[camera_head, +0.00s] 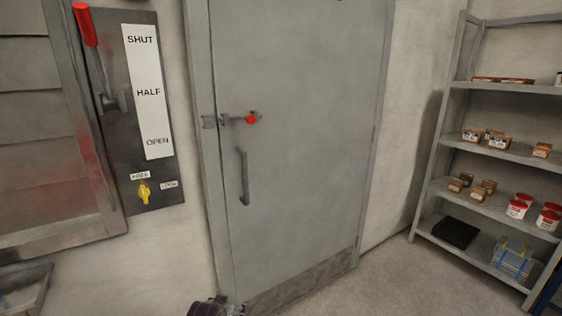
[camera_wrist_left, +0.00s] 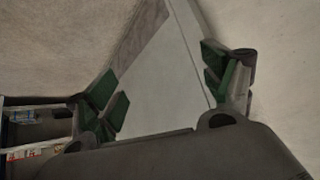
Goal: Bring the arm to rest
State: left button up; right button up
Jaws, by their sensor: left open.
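My left gripper (camera_wrist_left: 164,88) shows in the left wrist view, its two green-padded fingers spread wide apart. Nothing is between the fingers; behind them are pale surfaces with a grey strip. In the head view, a small dark part at the bottom edge looks like the end of my arm, mostly cut off. My right gripper is in neither view.
A closed-looking grey door (camera_head: 300,130) has a red-knobbed latch (camera_head: 240,119). Left of it, a panel (camera_head: 119,150) carries a red-handled lever (camera_head: 86,25) up beside SHUT and a yellow knob (camera_head: 144,192). Shelves (camera_head: 480,146) with boxes and tins stand right.

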pick_arm(q)
jog(key=s+a+f+g, duration=0.1)
jog(key=s+f+g, duration=0.1)
jog(key=s+f, duration=0.75)
jog(key=s+f+g, duration=0.2)
jog(key=s+f, duration=0.4)
jog(key=s, duration=0.7)
jog(key=s+a+f+g, duration=0.1)
jog(key=s+f+g, duration=0.1)
jog(key=s+f, duration=0.75)
jog(key=s+a+r+p, duration=0.2)
jog(key=s+p, duration=0.5)
jog(key=p, duration=0.2)
jog(key=s+a+r+p, duration=0.2)
jog(key=s+r+p, duration=0.1)
jog(key=s+p, duration=0.5)
jog(key=s+a+r+g+p, duration=0.1)
jog(key=s+a+r+p, duration=0.1)
jog(key=s+p, duration=0.6)
jog(key=p, duration=0.4)
jog(key=shift+r+y, duration=0.35)
jog(key=shift+y, duration=0.05)
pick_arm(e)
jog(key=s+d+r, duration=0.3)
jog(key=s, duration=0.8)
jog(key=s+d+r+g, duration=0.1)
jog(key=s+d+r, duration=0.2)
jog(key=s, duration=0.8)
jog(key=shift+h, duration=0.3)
